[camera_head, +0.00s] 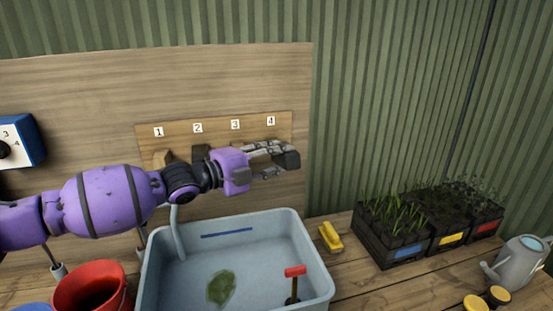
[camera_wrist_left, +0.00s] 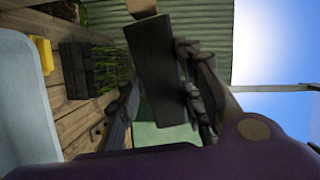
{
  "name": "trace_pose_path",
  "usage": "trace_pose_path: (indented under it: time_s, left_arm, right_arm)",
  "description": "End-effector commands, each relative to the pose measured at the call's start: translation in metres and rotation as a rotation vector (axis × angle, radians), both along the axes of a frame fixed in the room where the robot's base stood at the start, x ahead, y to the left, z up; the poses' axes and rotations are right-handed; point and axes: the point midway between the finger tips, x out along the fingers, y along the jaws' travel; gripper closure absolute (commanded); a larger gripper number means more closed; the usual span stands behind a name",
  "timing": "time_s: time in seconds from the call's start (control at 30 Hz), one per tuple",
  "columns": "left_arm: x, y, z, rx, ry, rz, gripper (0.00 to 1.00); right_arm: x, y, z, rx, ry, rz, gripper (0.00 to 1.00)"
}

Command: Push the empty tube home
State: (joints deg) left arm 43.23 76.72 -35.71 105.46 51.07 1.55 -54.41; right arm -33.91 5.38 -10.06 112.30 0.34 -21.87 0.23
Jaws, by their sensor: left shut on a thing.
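My left gripper (camera_head: 276,161) is in front of the wooden board (camera_head: 143,138), below label 4. Its fingers are shut on a dark grey block-like piece (camera_head: 292,160). In the left wrist view this dark piece (camera_wrist_left: 158,75) sits between the two fingers, with a tan wooden part (camera_wrist_left: 141,8) at its far end. Below label 1 a tan wooden piece (camera_head: 158,159) sticks out of the board. My arm and hand hide much of the board below labels 2 to 4. I cannot tell which tube is empty. My right gripper does not show.
A pale blue basin (camera_head: 303,232) stands below my arm, with a green patch and a red-topped stick inside. A yellow object (camera_head: 331,237) lies beside it. Planted black trays (camera_head: 392,245), a grey watering can (camera_head: 518,263) and a red bucket (camera_head: 92,272) stand around.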

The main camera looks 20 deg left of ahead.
Motion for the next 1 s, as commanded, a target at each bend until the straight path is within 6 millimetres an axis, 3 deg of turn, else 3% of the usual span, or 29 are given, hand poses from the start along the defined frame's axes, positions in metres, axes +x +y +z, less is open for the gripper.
trace_pose_path:
  time_s: [1.0]
  left_arm:
    - [0.0021,0.0015,-0.0017,0.001,0.001,0.000,0.86]
  right_arm:
    - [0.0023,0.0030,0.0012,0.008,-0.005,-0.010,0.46]
